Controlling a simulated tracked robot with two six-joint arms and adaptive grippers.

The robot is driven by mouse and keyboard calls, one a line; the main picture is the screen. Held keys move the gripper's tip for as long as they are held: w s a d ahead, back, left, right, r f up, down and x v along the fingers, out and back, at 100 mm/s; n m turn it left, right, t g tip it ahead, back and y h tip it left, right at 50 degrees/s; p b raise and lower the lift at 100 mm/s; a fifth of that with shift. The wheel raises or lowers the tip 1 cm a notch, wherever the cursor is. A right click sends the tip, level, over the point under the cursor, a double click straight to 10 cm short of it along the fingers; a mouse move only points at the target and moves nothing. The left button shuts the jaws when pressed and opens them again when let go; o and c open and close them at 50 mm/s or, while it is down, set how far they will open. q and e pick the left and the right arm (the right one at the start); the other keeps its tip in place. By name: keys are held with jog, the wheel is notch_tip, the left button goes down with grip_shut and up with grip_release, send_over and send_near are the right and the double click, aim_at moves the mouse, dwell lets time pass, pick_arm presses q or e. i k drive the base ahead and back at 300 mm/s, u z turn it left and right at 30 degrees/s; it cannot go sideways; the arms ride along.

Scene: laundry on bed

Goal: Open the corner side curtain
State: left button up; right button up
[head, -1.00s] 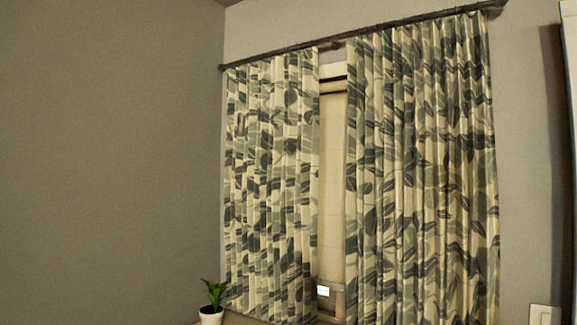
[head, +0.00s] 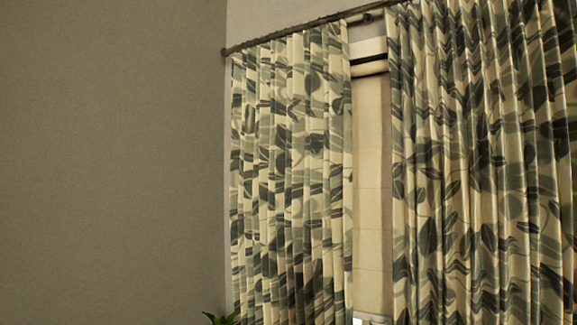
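The corner side curtain (head: 291,180) hangs from the rod next to the room corner, at the left of the window. It has grey-green leaf shapes on cream cloth and hangs in folds. A second curtain (head: 487,170) with the same kind of leaf print hangs at the right. A narrow strip of the window (head: 371,190) with a pale blind shows between the two curtains. The lower hems of both curtains are out of view. Neither of my grippers is in view.
A dark curtain rod (head: 300,27) runs along the top. A bare grey wall (head: 110,160) fills the left side. The leaf tips of a green plant (head: 221,318) show at the bottom edge, near the corner.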

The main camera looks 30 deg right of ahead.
aim_at(340, 106)
jog(key=z, duration=0.1)
jog(key=i, duration=1.05)
jog(key=z, duration=0.8)
jog(key=i, duration=0.3)
jog(key=z, duration=0.1)
jog(key=k, duration=0.85)
jog(key=z, duration=0.15)
jog(key=i, duration=0.65)
